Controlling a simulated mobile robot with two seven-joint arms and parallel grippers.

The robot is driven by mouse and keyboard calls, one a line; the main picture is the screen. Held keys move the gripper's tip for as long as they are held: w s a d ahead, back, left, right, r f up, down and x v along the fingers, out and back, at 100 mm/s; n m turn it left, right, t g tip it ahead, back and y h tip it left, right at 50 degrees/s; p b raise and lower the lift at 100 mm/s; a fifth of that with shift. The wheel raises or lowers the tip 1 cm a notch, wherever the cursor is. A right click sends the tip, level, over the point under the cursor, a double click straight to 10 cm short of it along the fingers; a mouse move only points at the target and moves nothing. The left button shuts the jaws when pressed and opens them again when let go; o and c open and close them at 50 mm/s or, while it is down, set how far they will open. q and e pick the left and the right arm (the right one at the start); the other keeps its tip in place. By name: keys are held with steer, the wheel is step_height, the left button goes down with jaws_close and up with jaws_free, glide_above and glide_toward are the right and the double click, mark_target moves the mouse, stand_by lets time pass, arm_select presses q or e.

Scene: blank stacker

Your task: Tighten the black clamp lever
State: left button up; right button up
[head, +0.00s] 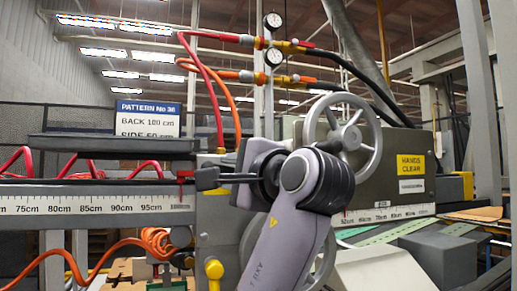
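A scale bar (90,205) runs left under a dark tray (110,142). A grey handwheel (368,122) stands behind my wrist, beside a grey housing with a yellow sign (411,166). A yellow knob (213,268) is below the gripper. Red and orange hoses (155,240) hang nearby.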

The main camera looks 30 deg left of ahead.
arm_select(q)
steer(key=shift+w+a, duration=0.15)
steer(key=shift+a, duration=0.2)
steer(key=shift+w+a+r+m, duration=0.1)
steer(key=shift+r+m, duration=0.2)
steer(key=w+d+r+m+t+h+p, duration=0.1)
steer(key=w+d+r+m+t+p, duration=0.15)
steer(key=m, duration=0.75)
steer(key=w+d+r+m+t+p, duration=0.1)
steer(key=m+t+p, duration=0.15)
steer(key=m, duration=0.65)
steer(key=b+v, duration=0.2)
steer(key=v, duration=0.6)
steer(key=shift+s+f+t, duration=0.3)
steer(key=shift+s+f, duration=0.05)
steer(key=shift+f, duration=0.05)
steer(key=shift+d, duration=0.15)
